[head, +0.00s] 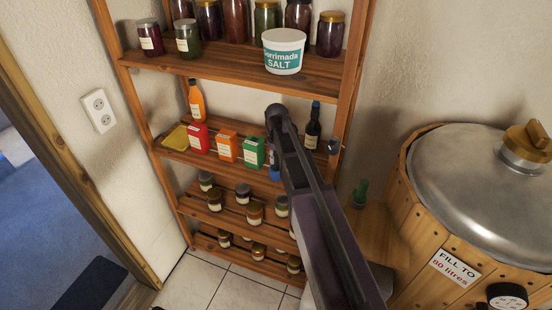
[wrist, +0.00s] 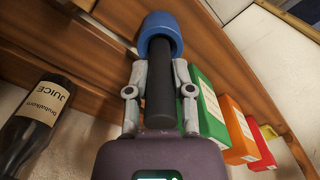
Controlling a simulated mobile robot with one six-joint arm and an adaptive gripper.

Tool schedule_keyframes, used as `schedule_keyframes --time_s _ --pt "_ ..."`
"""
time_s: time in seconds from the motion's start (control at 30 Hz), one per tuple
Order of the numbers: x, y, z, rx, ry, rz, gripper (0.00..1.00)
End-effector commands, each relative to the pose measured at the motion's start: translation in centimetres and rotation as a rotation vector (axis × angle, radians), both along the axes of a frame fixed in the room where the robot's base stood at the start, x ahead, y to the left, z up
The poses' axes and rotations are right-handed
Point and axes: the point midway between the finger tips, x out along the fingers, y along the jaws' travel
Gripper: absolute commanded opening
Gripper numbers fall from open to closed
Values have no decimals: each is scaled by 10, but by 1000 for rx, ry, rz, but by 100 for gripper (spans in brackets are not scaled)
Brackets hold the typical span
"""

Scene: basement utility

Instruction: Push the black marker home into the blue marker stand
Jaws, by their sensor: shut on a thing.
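The black marker (wrist: 159,95) is held between the two grey fingers of my gripper (wrist: 157,78) in the wrist view. The fingers are shut on its sides. Its far end meets the open mouth of the blue marker stand (wrist: 160,22) and seems to be inside the rim; how deep it sits I cannot tell. A long part of the marker shows outside the stand. In the head view, a small blue part of the stand (head: 275,173) shows beside my arm, which hides the marker and the gripper's fingers.
The stand is at a wooden shelf rack (head: 300,167). A dark juice bottle (wrist: 38,115) is on one side. Green (wrist: 208,105), orange (wrist: 238,127) and red (wrist: 268,145) boxes are close on the other side. A large metal-lidded wooden tub (head: 470,190) stands at the right.

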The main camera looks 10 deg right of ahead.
Motion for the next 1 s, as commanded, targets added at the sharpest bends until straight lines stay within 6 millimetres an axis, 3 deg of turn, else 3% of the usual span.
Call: schedule_keyframes --time_s 0.53,0.57,0.67,0.7,1.0 --pt "0 0 -13 0 0 0 0" --pt "0 0 -12 0 0 0 36" --pt "0 0 -11 0 0 0 66" --pt "0 0 -11 0 0 0 70" --pt "0 1 -11 0 0 1 70"
